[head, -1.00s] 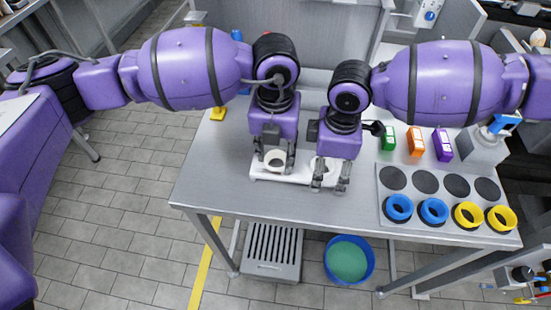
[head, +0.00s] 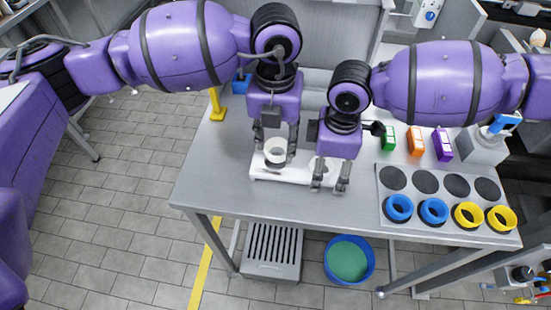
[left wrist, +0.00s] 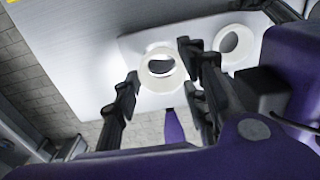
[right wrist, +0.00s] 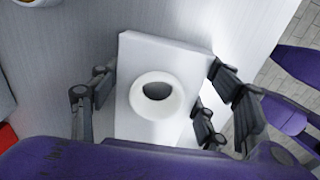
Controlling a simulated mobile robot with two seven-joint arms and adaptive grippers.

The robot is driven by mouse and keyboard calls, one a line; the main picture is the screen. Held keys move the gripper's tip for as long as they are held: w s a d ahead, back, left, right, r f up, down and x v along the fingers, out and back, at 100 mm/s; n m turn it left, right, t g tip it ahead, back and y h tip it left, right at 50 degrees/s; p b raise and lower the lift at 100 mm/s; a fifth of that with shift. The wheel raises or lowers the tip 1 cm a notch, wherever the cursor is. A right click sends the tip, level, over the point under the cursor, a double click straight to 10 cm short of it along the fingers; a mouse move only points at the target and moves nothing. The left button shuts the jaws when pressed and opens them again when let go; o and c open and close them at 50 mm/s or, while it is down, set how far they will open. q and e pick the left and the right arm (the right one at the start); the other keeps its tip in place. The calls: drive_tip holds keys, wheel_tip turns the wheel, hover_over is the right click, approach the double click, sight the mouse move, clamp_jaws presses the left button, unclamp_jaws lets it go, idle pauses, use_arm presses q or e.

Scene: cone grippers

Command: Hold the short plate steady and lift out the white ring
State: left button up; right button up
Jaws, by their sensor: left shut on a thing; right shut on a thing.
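The short white plate (head: 262,176) lies on the grey table, and its bare part shows in the right wrist view (right wrist: 160,50). My right gripper (head: 330,180) is shut on the plate across its right end. A white ring (head: 275,158) is held in my left gripper (head: 278,148), which is shut on it over the plate's left end. The ring also shows between the fingers in the left wrist view (left wrist: 156,86). It looks raised above the plate; the exact gap is hard to judge. A second ring-shaped white piece (right wrist: 157,108) sits on the plate between my right fingers.
A board to the right has dark round spots, two blue rings (head: 433,211) and two yellow rings (head: 468,215). Green, orange (head: 415,141) and purple blocks stand behind it. A yellow stand (head: 216,104) is at the back left. The table's front left is clear.

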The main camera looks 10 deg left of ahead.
drive_tip(key=o, duration=1.4)
wheel_tip(320, 180, up, 12)
drive_tip(key=shift+r, duration=0.1)
